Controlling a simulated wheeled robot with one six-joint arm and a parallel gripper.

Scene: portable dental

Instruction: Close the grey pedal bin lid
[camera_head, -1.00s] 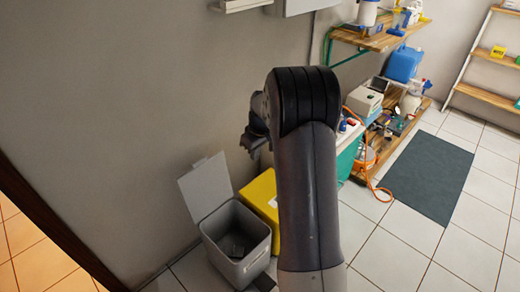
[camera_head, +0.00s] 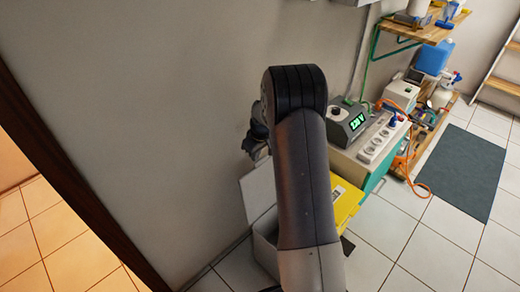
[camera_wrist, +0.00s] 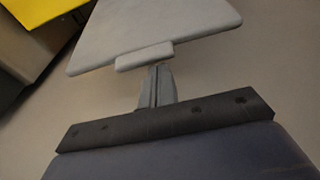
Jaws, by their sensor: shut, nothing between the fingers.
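The grey pedal bin (camera_head: 264,250) stands on the floor by the wall, mostly hidden behind my arm in the head view. Its light grey lid (camera_head: 258,190) is raised, standing up near the wall. In the wrist view the lid (camera_wrist: 150,30) fills the upper middle, with a small tab (camera_wrist: 145,57) on its near edge. My gripper (camera_wrist: 157,72) is shut and empty, its fingertips close to that tab. I cannot tell whether they touch it. The fingers are not clear in the head view.
A yellow bin (camera_head: 347,203) stands right of the grey bin. Beyond it is a cabinet with a grey device (camera_head: 347,122) and a power strip (camera_head: 383,138). A dark door frame (camera_head: 65,175) is at left. Tiled floor is open at lower right.

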